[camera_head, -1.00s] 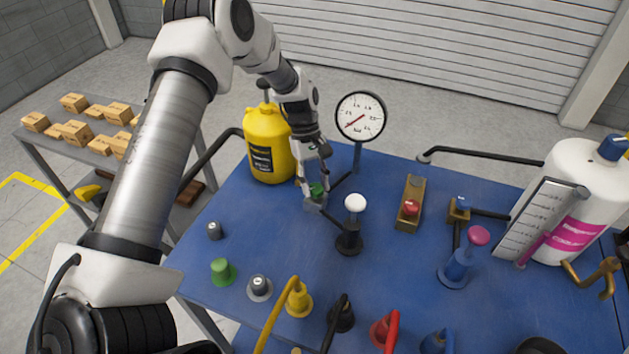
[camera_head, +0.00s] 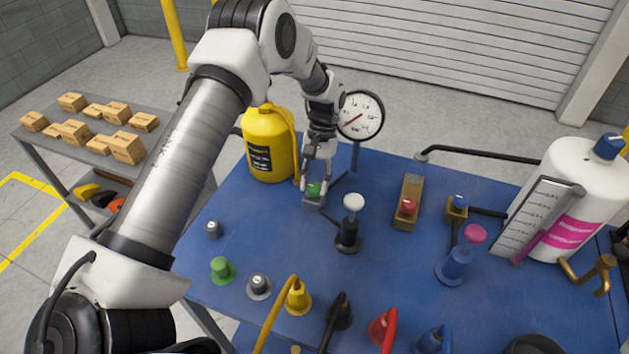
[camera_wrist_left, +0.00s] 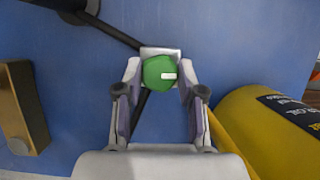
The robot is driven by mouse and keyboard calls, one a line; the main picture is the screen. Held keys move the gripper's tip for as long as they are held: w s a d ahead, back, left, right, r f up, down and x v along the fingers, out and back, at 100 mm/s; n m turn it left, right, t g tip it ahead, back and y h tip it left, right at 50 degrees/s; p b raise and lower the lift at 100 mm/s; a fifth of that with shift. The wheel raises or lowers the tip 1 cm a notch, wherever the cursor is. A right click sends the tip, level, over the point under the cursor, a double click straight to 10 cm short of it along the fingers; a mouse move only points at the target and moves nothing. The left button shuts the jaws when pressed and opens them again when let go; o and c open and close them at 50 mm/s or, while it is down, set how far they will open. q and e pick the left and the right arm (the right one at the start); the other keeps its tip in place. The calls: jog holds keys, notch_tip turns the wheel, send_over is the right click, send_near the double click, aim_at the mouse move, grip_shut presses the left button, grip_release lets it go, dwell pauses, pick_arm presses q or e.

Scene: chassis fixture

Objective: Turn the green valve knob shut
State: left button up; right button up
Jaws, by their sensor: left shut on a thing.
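The green valve knob (camera_head: 314,189) sits on a small grey block on the blue table, beside the yellow jug. In the left wrist view the knob (camera_wrist_left: 159,72) is round, with a short white mark pointing right. My left gripper (camera_head: 316,183) reaches down over it from above. In the left wrist view the two fingers (camera_wrist_left: 158,75) lie on either side of the knob, shut on it. My right gripper is not in view.
A yellow jug (camera_head: 268,150) stands close to the left of the gripper. A dial gauge (camera_head: 360,115) stands just behind, and a white-topped black valve (camera_head: 349,230) in front. A red-knobbed brass block (camera_head: 408,205) is to the right. Several coloured fittings line the front edge.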

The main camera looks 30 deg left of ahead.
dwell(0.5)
pick_arm(q)
jog(key=o, duration=1.1)
jog(key=shift+o, duration=0.2)
jog(key=v, duration=1.2)
jog(key=shift+d, duration=0.1)
